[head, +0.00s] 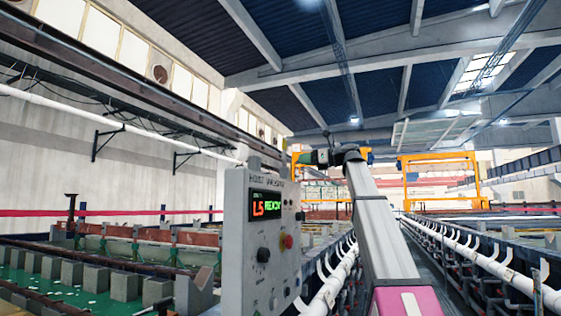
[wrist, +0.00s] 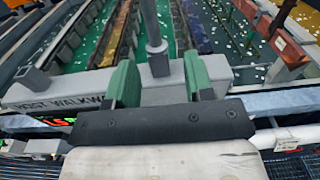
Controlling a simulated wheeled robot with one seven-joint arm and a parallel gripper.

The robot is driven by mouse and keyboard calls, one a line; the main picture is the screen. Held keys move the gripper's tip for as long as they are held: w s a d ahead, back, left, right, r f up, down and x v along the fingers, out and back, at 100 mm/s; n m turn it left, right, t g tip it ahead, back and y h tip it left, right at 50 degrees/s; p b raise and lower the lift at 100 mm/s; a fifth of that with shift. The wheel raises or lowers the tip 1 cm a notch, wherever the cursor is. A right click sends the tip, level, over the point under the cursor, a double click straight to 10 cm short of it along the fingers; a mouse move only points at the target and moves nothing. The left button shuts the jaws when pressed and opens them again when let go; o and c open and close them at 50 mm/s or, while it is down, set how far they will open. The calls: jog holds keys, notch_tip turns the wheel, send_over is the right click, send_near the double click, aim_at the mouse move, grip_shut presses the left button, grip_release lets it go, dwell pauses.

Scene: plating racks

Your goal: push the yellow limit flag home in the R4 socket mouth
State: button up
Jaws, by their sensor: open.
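I cannot make out the yellow limit flag or the R4 socket mouth for certain in either view. My gripper (wrist: 159,62) is open, its two green fingers apart with a grey upright post (wrist: 152,30) showing between them. I see nothing gripped, and cannot tell how far the post is from the fingers. In the head view my gripper (head: 312,157) is small, at the end of my raised arm, just above and right of the grey control box (head: 235,230). The box's lettered top (wrist: 60,92) lies below the fingers in the wrist view.
The box carries a lit display (head: 266,206), a red button (head: 287,241) and black knobs. An orange gantry frame (head: 440,158) stands far off to the right. White pipes (head: 480,255) and long tank rows flank the aisle. Green floor with grey blocks (head: 125,286) lies at left.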

aim_at(284, 159)
jog(key=r+x, duration=0.2)
jog(key=x, duration=0.8)
jog(key=shift+s+a+r, duration=0.15)
jog(key=shift+s+a, duration=0.1)
jog(key=shift+a, duration=0.25)
grip_shut()
